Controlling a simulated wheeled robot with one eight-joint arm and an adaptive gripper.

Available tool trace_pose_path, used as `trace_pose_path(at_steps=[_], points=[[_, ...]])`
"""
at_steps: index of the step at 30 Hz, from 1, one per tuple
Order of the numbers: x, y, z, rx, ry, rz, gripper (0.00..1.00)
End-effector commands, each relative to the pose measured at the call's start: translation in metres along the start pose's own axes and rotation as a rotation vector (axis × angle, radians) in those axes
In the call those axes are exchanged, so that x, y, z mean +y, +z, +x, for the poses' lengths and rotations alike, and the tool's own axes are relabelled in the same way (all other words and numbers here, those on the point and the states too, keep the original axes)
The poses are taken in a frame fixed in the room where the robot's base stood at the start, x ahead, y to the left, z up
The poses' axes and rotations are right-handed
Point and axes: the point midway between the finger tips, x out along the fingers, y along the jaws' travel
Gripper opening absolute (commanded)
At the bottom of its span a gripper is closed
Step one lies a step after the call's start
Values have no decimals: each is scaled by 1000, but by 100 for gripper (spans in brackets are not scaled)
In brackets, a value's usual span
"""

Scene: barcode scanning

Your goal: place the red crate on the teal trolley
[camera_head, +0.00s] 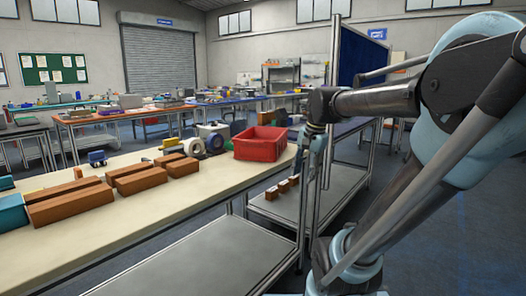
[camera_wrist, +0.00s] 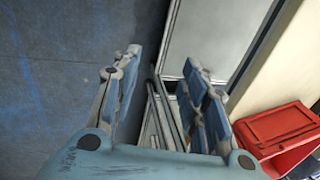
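The red crate (camera_head: 262,148) sits upright on the far right end of the cream workbench (camera_head: 215,187). It also shows at the lower right of the wrist view (camera_wrist: 280,124), cut off by the frame edge. My gripper (camera_wrist: 165,68) is open, with a wide empty gap between its fingers. In the head view my gripper (camera_head: 309,150) points down just right of the crate, beyond the bench end, and appears apart from it. I cannot make out a teal trolley clearly in either view.
Several brown boxes (camera_head: 140,178), tape rolls (camera_head: 194,147) and a teal bin (camera_head: 12,212) stand on the bench left of the crate. A metal frame with grey shelves (camera_head: 335,183) and upright posts stands close to my arm. Open floor (camera_head: 460,225) lies to the right.

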Motion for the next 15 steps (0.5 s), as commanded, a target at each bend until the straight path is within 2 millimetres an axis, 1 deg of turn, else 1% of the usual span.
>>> trace_pose_path(at_steps=[1, 5, 6, 11, 12, 14, 15], points=[[-19, -10, -12, -12, -9, 63, 40], [-65, -32, -39, -46, -28, 255, 40], [-79, -39, -46, -57, -32, 313, 40], [-137, -65, -73, -108, -43, 546, 40], [-152, -72, -79, -120, -44, 604, 40], [-173, -81, -86, -141, -43, 692, 40], [-188, -87, -91, -154, -42, 749, 40]])
